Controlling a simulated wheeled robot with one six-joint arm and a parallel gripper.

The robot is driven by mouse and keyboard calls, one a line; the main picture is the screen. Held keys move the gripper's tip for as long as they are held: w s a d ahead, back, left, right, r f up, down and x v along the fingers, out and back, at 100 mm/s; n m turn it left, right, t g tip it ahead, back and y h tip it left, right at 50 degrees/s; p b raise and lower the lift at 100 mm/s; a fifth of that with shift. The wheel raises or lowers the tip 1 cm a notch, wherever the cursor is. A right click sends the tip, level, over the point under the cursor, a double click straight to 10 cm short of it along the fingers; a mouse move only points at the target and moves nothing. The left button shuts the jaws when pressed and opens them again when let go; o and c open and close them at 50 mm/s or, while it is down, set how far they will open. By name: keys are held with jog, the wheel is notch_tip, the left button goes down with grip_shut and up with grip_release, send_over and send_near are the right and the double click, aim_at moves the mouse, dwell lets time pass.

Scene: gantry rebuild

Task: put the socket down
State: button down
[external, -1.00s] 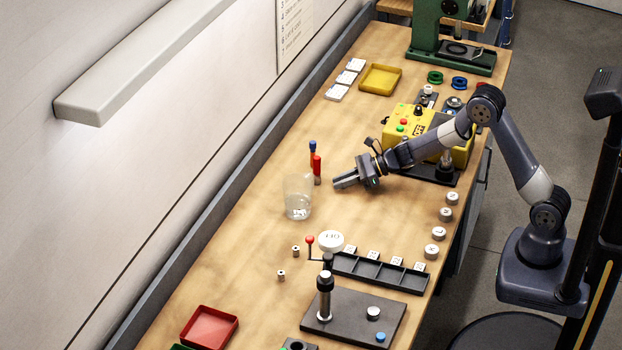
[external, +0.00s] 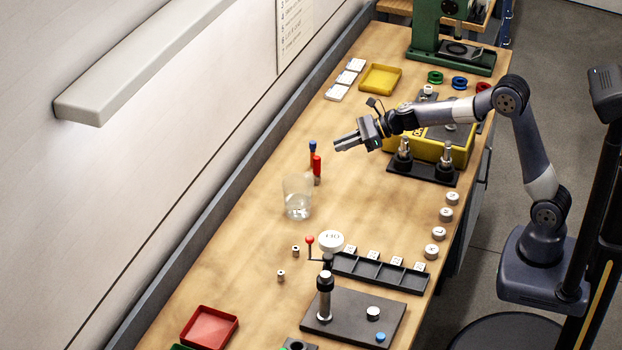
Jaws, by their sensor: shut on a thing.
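My gripper (external: 349,141) is in the air over the back half of the bench, left of the yellow box and above and right of the red and blue upright tools. It points left, shut on the socket. The socket is hidden between the fingers at this size, so its shape and tilt cannot be told. Two small metal cylinders, one (external: 295,251) and another (external: 281,275), stand on the bench near the red-knobbed lever. I cannot tell whether they are sockets too.
A clear beaker (external: 298,198) and a red-handled tool (external: 317,170) stand below the gripper. A black stand with two metal posts (external: 422,173) is in front of the yellow box (external: 456,152). A yellow tray (external: 381,79) lies behind. Bare wood (external: 370,215) lies right of the beaker.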

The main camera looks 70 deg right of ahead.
jog(key=r, duration=0.1)
jog(key=n+g+y, duration=0.4)
jog(key=n, duration=0.1)
send_over(304, 242)
notch_tip(304, 242, down, 4)
notch_tip(304, 242, down, 11)
jog(key=shift+r+b, duration=0.2)
jog(key=shift+b, duration=0.5)
jog(key=shift+f, duration=0.15)
jog(key=c, duration=1.9)
grip_release()
jog(key=o, duration=0.5)
